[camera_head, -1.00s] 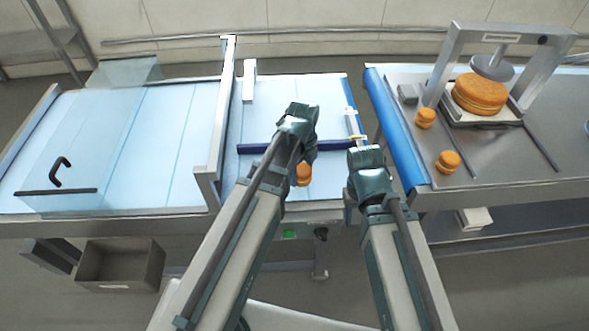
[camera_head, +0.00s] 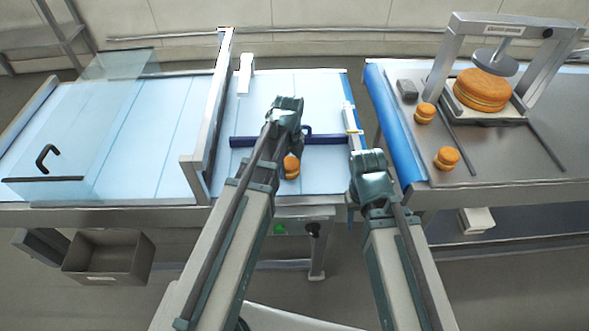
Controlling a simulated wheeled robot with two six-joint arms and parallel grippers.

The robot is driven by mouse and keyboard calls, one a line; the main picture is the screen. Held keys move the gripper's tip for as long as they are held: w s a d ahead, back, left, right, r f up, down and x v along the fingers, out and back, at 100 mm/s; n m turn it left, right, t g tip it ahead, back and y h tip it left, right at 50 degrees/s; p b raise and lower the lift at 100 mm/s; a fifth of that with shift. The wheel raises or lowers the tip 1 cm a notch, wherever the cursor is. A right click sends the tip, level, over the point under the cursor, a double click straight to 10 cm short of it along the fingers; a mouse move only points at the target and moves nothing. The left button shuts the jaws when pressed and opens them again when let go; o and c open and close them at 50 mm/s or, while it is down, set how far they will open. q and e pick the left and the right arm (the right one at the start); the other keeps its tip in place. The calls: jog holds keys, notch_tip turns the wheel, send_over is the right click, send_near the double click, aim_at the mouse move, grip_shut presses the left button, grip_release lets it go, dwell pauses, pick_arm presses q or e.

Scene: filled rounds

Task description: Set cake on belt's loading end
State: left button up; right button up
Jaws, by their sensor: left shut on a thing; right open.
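A small orange filled cake (camera_head: 292,171) is at the low end of my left gripper (camera_head: 291,152), over the right part of the pale blue belt (camera_head: 325,103). The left gripper is shut on it; its fingers are mostly hidden by the wrist. I cannot tell whether the cake touches the belt. My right gripper (camera_head: 368,166) is open and empty, by the gap between the belt's right end and the right bench.
A dark blue bar (camera_head: 250,141) crosses the belt behind the cake. An upright frame (camera_head: 209,115) and a clear cover (camera_head: 100,120) stand left. On the right bench (camera_head: 510,160) are two small cakes (camera_head: 424,113) (camera_head: 447,158) and a large cake (camera_head: 482,90) under a press.

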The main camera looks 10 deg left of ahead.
aim_at(289, 162)
pick_arm(q)
jog(key=shift+a, duration=0.2)
jog(key=shift+d+f, duration=0.1)
jog(key=o, duration=0.8)
jog(key=shift+c, duration=0.2)
notch_tip(289, 162, up, 12)
jog(key=r+p, duration=0.1)
jog(key=p, duration=1.1)
jog(key=s+d+n, duration=0.5)
jog(key=s+n, duration=0.2)
jog(key=n, duration=0.3)
jog(key=s+d+n+y, duration=0.1)
jog(key=s+d+n, duration=0.4)
jog(key=n, duration=0.5)
jog(key=shift+s+d+f, duration=0.25)
jog(key=shift+s, duration=0.95)
